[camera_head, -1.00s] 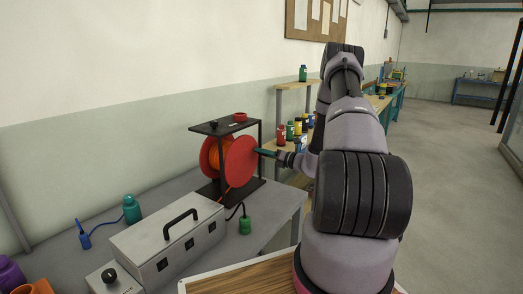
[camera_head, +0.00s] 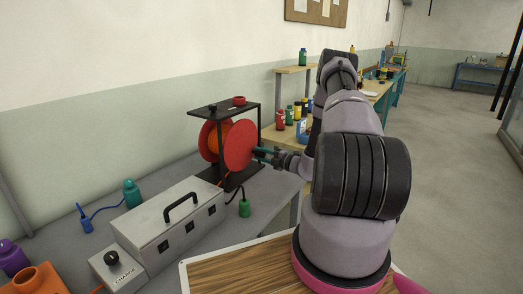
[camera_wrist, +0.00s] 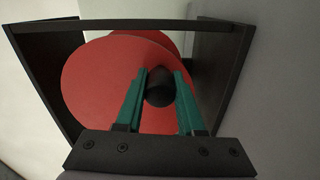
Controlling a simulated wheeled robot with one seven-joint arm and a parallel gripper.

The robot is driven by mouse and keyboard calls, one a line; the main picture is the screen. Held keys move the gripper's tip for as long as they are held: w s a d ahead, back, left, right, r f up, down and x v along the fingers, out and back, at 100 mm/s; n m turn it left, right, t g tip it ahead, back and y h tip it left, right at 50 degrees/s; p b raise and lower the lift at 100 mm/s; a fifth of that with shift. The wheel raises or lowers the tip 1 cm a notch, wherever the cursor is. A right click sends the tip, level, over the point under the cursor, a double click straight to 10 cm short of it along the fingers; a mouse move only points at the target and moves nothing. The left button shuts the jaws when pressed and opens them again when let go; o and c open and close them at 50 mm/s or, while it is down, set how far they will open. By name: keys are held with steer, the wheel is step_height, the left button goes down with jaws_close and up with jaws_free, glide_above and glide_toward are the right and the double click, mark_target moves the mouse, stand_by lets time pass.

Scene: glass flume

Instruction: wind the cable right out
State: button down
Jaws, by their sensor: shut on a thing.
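The cable reel stands on the grey bench in a black frame (camera_head: 251,116). Its red drum (camera_head: 234,144) carries orange cable (camera_head: 212,140) between the flanges; how much is left on it I cannot tell. A short orange piece shows low at the frame's foot. My gripper (camera_head: 264,153) is at the right flange, slightly below its centre. In the wrist view its green fingers (camera_wrist: 161,76) are shut on a black crank knob (camera_wrist: 160,91), standing out from the red flange (camera_wrist: 100,85).
A grey metal case (camera_head: 170,225) with a black handle stands in front of the reel. A green bottle-shaped piece (camera_head: 244,208) on a black cord lies right of it. A teal bottle (camera_head: 132,194) stands left. Several bottles stand on the shelf behind my arm.

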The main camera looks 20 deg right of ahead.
mark_target(248, 161)
steer(key=m, duration=0.1)
steer(key=s+a+f+m, duration=0.1)
steer(key=shift+f+m, duration=0.3)
steer(key=shift+m, duration=0.1)
steer(key=shift+s+a+f+m, duration=0.3)
steer(key=shift+a+m, duration=0.2)
steer(key=shift+m, duration=0.4)
steer(key=shift+s+a+f+m, duration=0.3)
steer(key=shift+a+m, duration=0.2)
steer(key=shift+m, duration=0.4)
steer(key=c, duration=0.5)
jaws_free()
steer(key=v, duration=1)
steer(key=shift+s+d, duration=0.2)
steer(key=shift+s, duration=0.15)
